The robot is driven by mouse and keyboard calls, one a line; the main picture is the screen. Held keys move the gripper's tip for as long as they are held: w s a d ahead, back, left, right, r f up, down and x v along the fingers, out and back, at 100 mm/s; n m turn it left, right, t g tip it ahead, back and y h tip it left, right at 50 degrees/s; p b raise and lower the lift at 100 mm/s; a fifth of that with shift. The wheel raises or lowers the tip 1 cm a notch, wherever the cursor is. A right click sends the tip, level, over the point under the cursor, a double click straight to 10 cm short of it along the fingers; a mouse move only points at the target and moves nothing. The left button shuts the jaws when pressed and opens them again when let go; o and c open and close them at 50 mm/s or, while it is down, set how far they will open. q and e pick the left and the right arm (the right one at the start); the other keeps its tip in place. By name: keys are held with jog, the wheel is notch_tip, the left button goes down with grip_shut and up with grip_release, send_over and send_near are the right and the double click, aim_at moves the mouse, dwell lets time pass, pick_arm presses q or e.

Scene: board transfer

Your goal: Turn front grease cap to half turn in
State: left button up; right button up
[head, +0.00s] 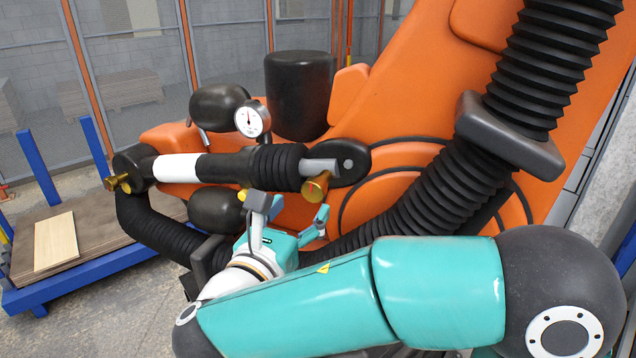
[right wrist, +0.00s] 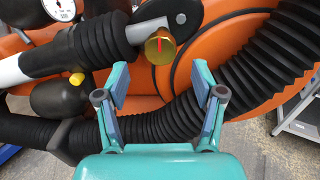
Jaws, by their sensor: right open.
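A brass grease cap (head: 316,187) sits at the right end of the black bellows cylinder on the orange machine arm. In the right wrist view this cap (right wrist: 165,48) shows a red upright mark on its round face. My right gripper (head: 291,210) is just below the cap in the head view. In the right wrist view my right gripper (right wrist: 160,82) is open and empty, its two fingers spread, with the cap beyond and above the gap, not between them. A second brass cap (head: 118,183) is at the cylinder's left end. My left gripper is not in view.
A dial gauge (head: 249,119) stands above the black bellows (head: 277,168). A small yellow knob (right wrist: 76,79) is left of my fingers. A thick ribbed hose (head: 425,205) runs behind my right gripper. A blue-framed pallet (head: 100,262) with boards is at left.

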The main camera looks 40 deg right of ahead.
aim_at(312, 194)
jog(key=p+x, duration=0.1)
jog(key=x, duration=0.5)
jog(key=shift+w+d, duration=0.15)
jog(key=shift+d, duration=0.05)
